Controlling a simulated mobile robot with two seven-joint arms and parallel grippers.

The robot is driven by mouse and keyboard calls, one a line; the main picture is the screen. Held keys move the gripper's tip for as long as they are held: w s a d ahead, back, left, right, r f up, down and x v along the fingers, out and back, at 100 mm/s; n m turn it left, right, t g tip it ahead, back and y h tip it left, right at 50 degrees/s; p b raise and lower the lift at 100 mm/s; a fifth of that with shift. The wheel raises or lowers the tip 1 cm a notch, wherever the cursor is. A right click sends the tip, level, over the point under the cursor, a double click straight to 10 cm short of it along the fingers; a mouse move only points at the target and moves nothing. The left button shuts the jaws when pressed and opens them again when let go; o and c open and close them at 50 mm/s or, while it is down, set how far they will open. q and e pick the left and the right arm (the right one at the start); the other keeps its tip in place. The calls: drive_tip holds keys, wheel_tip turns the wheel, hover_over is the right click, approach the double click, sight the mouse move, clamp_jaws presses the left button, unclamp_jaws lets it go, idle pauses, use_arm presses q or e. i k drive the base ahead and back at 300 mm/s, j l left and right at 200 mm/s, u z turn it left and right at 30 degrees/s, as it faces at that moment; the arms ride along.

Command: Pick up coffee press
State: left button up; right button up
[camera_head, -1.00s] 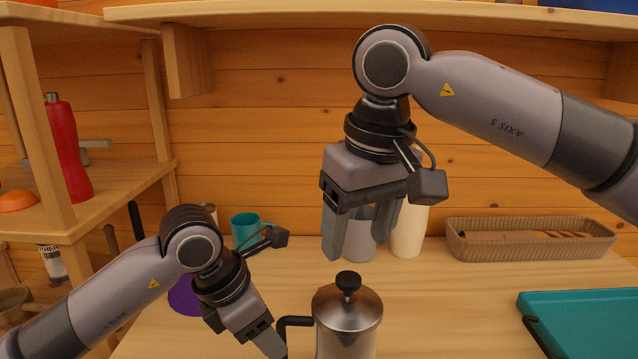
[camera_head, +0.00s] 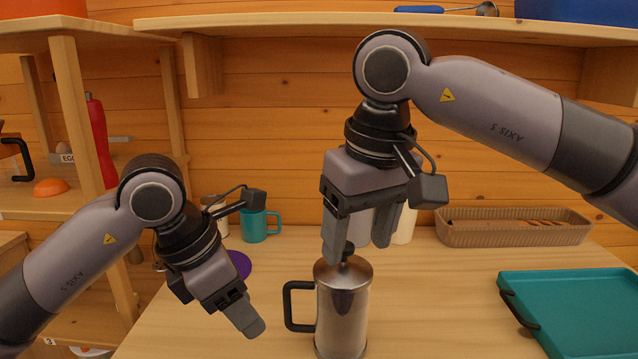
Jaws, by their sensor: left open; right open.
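The coffee press (camera_head: 342,306) is a steel cylinder with a black knob on its lid and a black handle (camera_head: 290,306) on its left side. It stands upright on the wooden counter (camera_head: 435,320) at the lower middle. My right gripper (camera_head: 362,240) is open and points down, its fingers above and in front of the press's knob in the picture; I cannot tell whether they touch it. My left gripper (camera_head: 250,325) is to the left of the handle, pointing down and right, apart from the press. Its fingers overlap in this view.
A teal tray (camera_head: 570,305) lies at the right. A ribbed basket (camera_head: 515,232) stands at the back right. A teal mug (camera_head: 256,225), a purple item (camera_head: 240,263) and pale containers (camera_head: 404,226) stand behind. A shelf unit (camera_head: 90,130) rises at the left.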

sight(326, 308)
drive_tip(key=k, duration=1.2)
